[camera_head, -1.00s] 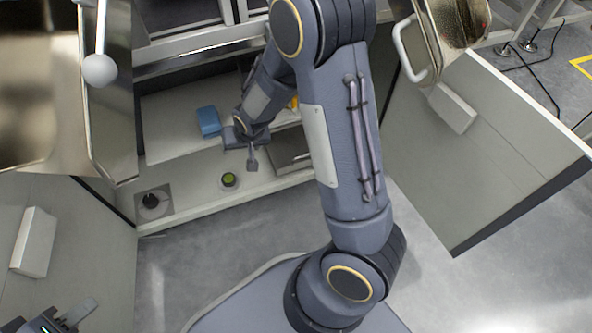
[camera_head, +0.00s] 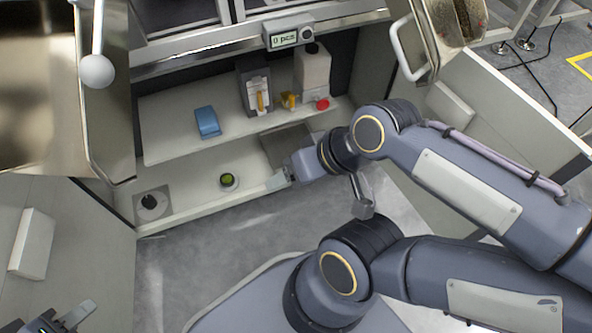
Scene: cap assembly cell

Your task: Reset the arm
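My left gripper (camera_head: 66,318) is at the bottom left corner, cut off by the picture edge. One pale finger shows; whether it is open or shut cannot be seen. My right arm comes in from the right and bends at mid picture. My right gripper (camera_head: 280,179) is in front of the lower shelf edge, right of the green-topped round part (camera_head: 228,181). One pale finger shows, and its opening cannot be made out. I see nothing held in either gripper.
A blue object (camera_head: 207,122) lies on the upper shelf (camera_head: 165,140). Further right are a dispenser (camera_head: 256,90), a red button (camera_head: 322,104) and a counter display (camera_head: 287,39). A dark round knob (camera_head: 150,201) sits at the lower left. Open doors flank the cell.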

